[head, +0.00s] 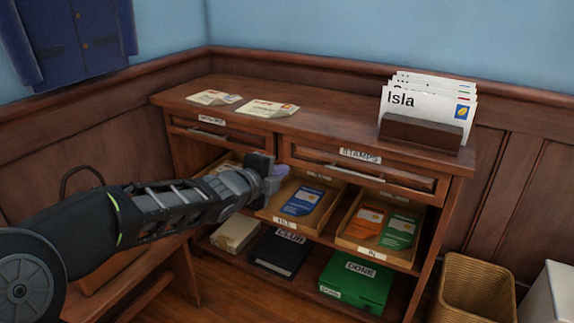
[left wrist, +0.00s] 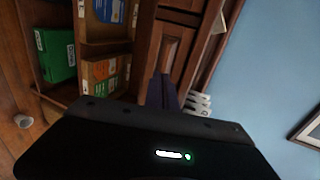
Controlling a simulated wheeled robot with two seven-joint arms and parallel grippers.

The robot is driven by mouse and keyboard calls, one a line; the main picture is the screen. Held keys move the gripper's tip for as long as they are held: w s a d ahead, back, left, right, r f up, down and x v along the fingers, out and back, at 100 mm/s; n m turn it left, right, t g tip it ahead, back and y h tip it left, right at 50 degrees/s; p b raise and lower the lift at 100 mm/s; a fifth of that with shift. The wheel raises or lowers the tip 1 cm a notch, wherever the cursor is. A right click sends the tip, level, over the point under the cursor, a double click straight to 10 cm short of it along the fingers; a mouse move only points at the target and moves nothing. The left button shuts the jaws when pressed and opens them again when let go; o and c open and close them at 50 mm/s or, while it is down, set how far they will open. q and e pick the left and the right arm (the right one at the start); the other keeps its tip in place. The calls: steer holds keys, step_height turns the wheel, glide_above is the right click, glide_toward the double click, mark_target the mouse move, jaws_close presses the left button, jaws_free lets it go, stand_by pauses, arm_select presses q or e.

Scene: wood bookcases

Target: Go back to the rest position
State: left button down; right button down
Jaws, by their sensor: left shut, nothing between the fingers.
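My left arm reaches in from the left in the head view. My left gripper (head: 274,178) is shut and empty in front of the wooden cabinet (head: 235,92), close to the open shelf under the drawers. In the left wrist view the shut purple-grey fingers (left wrist: 162,92) point toward the cabinet front. The gripper hides part of the left tray and of the drawer edge. My right gripper shows in neither view.
Trays with blue (head: 303,200), orange (head: 367,221) and green cards fill the shelf. Below are a black CLUB box (head: 279,252) and a green DONE box (head: 354,283). A letter holder (head: 420,133) stands on top. A wicker basket (head: 475,290) is at the right; a bench (head: 130,280) at the left.

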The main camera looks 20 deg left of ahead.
arm_select(q)
steer(key=shift+s, duration=0.15)
stand_by(0.5)
